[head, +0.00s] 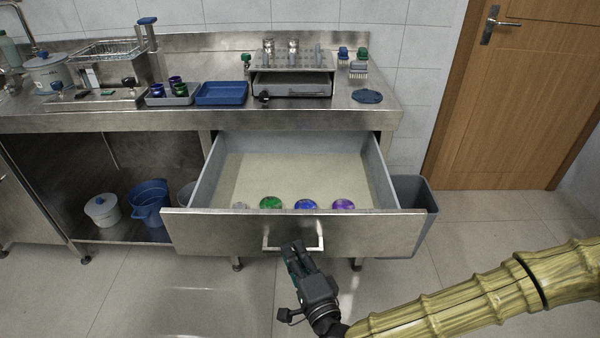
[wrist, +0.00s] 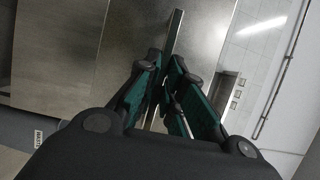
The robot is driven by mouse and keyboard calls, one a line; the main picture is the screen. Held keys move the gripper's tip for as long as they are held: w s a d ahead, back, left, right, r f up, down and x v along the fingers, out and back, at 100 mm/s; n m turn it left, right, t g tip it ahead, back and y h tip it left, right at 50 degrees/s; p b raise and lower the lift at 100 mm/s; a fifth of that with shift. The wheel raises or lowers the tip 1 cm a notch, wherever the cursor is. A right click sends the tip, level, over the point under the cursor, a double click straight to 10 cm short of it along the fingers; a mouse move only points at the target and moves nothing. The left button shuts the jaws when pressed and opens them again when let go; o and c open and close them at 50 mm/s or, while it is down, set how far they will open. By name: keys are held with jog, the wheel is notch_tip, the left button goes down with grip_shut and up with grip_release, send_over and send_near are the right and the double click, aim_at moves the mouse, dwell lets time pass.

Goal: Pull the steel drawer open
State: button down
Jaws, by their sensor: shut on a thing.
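The steel drawer (head: 290,230) under the counter is pulled far out, with its pale interior showing in the head view. A green, a blue and a purple round-topped thing lie just behind its front panel. My gripper (head: 293,247) is at the drawer's bar handle (head: 312,246), to the left of the handle's middle. In the wrist view my gripper (wrist: 170,75) has its green-padded fingers closed around the handle bar (wrist: 173,35), in front of the steel panel (wrist: 205,35). The exact contact is partly hidden by the fingers.
The steel counter (head: 230,119) above holds a blue tray (head: 221,93), small jars and a rack. A grey bin (head: 412,215) stands right of the drawer. Blue and white buckets stand on the lower shelf at left. The floor in front is clear.

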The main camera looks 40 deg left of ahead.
jog(key=c, duration=1.5)
grip_release()
jog(key=shift+c, duration=0.2)
jog(key=v, duration=1.2)
